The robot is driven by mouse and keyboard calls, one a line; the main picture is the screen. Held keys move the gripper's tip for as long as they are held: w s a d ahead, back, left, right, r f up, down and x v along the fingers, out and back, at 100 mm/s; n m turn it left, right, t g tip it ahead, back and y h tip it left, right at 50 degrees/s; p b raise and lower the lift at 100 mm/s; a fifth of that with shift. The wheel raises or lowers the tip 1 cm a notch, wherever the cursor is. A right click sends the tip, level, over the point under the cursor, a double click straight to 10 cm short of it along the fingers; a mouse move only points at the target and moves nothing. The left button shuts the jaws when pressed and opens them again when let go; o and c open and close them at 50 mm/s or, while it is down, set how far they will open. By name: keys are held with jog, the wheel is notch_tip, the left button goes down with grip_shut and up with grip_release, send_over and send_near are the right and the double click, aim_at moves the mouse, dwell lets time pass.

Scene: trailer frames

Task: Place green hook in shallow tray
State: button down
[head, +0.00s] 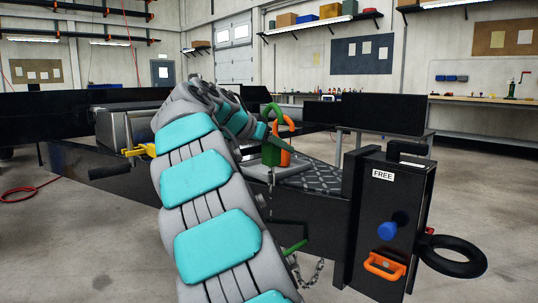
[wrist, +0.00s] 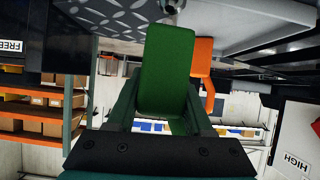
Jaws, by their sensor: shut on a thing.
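My gripper (head: 265,133) is shut on a green hook (head: 271,153), which hangs below the fingers. In the wrist view the green hook (wrist: 166,70) fills the space between my two fingers (wrist: 160,108). An orange hook (head: 286,132) is right beside the green one; it also shows behind it in the wrist view (wrist: 203,62). A light grey, flat tray-like surface (head: 292,168) lies just below the hooks, on the dark trailer frame. My arm hides part of it. I cannot tell whether the green hook touches it.
A dark box marked FREE (head: 383,225) stands at the right, with a blue knob (head: 387,229), an orange handle (head: 384,265) and a black ring (head: 452,256). A chain (head: 310,272) and green bar (head: 295,247) hang below the frame. Patterned dark plate (head: 325,178) adjoins the tray-like surface.

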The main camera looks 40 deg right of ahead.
jog(key=w+d, duration=0.1)
jog(key=w, duration=0.1)
jog(key=w+d, duration=0.1)
jog(key=w, duration=0.1)
jog(key=w+p, duration=0.1)
jog(key=w, duration=0.1)
jog(key=shift+w+d+f, duration=0.1)
jog(key=shift+d+f, duration=0.2)
jog(key=shift+d, duration=0.1)
jog(key=shift+w+d+r, duration=0.1)
jog(key=shift+w, duration=0.2)
jog(key=shift+w+d+p, duration=0.3)
jog(key=shift+w+p, duration=0.25)
jog(key=shift+w, duration=0.1)
jog(key=shift+w, duration=0.1)
jog(key=shift+f+b, duration=0.65)
jog(key=shift+f, duration=1.25)
jog(key=shift+f, duration=0.1)
jog(key=shift+f, duration=0.15)
jog(key=shift+c, duration=1.4)
grip_release()
